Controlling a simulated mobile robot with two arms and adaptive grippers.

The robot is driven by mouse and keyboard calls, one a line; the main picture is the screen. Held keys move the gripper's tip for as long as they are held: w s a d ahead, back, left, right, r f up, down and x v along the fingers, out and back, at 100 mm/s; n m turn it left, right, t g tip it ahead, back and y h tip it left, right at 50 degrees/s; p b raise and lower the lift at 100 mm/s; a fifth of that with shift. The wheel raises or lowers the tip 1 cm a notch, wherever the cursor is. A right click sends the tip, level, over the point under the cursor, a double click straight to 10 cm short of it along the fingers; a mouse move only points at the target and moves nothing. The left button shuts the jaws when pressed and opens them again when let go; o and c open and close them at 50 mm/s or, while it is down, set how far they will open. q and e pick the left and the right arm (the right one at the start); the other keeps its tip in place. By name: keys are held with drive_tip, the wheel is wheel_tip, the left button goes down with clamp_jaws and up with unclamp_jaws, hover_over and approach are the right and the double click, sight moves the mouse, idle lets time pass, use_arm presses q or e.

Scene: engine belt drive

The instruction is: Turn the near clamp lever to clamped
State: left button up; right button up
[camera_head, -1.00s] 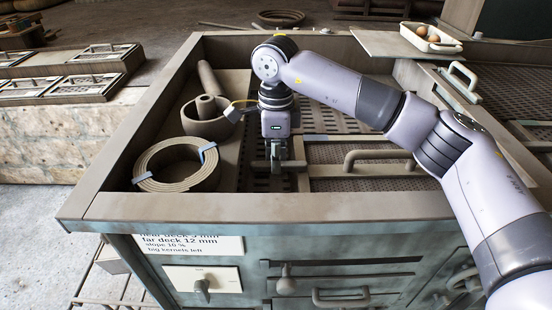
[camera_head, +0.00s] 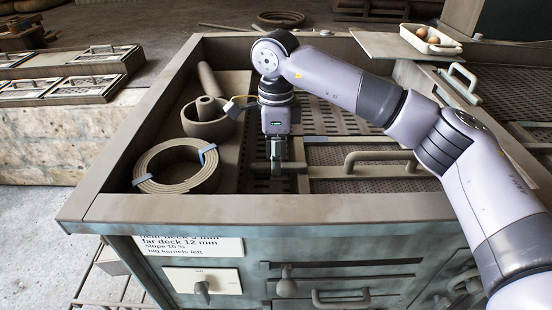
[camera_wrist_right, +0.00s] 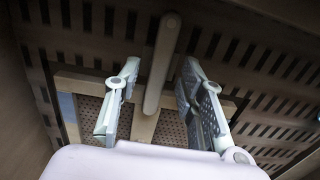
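The near clamp lever (camera_head: 296,166) is a grey-brown bar lying left to right over the slotted deck, beside the front framed screen. In the wrist view the lever (camera_wrist_right: 160,65) is a long rounded bar between the two fingers. My right gripper (camera_head: 277,163) points down at the lever in the head view. In the wrist view its fingers (camera_wrist_right: 160,78) are spread, one on each side of the lever, with a visible gap on both sides. The fingers hide part of the lever in the head view. My left gripper is not in view.
A coiled belt (camera_head: 165,180) and a cup-like ring with a roller (camera_head: 206,125) lie in the left compartment. Screen frames with a handle (camera_head: 378,157) lie right of the gripper. The box's front rim (camera_head: 250,206) is close. A tray with eggs (camera_head: 430,40) stands back right.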

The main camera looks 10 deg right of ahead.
wheel_tip(320, 180, up, 11)
idle(0.3)
